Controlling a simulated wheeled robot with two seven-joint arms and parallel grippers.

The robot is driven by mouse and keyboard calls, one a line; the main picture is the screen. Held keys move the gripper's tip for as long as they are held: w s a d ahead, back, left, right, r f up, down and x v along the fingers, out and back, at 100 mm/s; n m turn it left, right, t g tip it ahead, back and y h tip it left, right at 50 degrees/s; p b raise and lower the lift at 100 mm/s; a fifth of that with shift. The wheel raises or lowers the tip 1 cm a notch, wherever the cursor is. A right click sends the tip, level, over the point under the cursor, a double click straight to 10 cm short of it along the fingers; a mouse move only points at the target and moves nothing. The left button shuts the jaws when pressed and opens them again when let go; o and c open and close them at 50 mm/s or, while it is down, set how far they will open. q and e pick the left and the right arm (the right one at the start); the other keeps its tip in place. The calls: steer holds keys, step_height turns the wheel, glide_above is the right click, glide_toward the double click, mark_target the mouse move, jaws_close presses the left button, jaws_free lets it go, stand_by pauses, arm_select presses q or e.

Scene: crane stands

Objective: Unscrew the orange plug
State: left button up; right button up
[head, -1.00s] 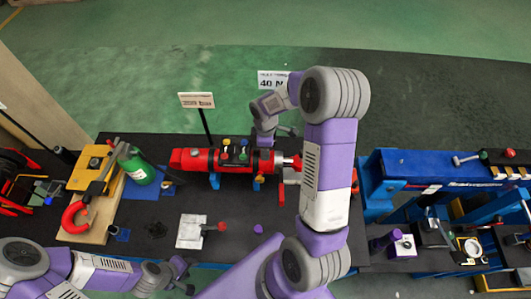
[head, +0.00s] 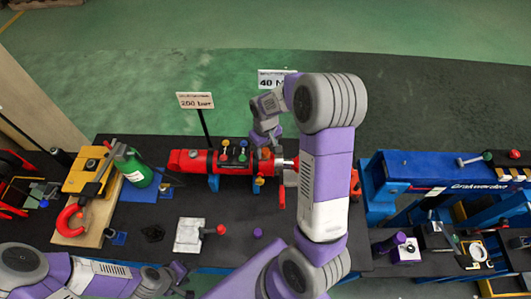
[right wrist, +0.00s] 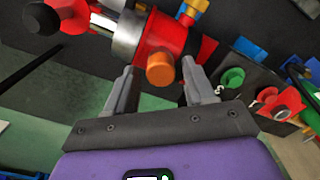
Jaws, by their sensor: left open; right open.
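The orange plug (right wrist: 160,69) shows in the right wrist view as a short round orange end on the side of the red cylinder (right wrist: 160,37). My right gripper (right wrist: 159,79) is open, with one finger on either side of the plug. I cannot tell whether the fingers touch it. In the head view my right gripper (head: 265,138) is at the right part of the red cylinder (head: 205,162), and the plug cannot be made out there. My left gripper (head: 184,279) is open and empty at the front edge of the table.
A sign reading 200 bar (head: 195,100) stands behind the cylinder. A green bottle (head: 137,172) and a red shackle (head: 70,220) are at the left. A blue stand (head: 420,168) is at the right.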

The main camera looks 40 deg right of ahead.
steer(key=m, duration=0.7)
steer(key=shift+p, duration=0.35)
steer(key=c, duration=1)
jaws_close()
steer(key=shift+r, duration=0.1)
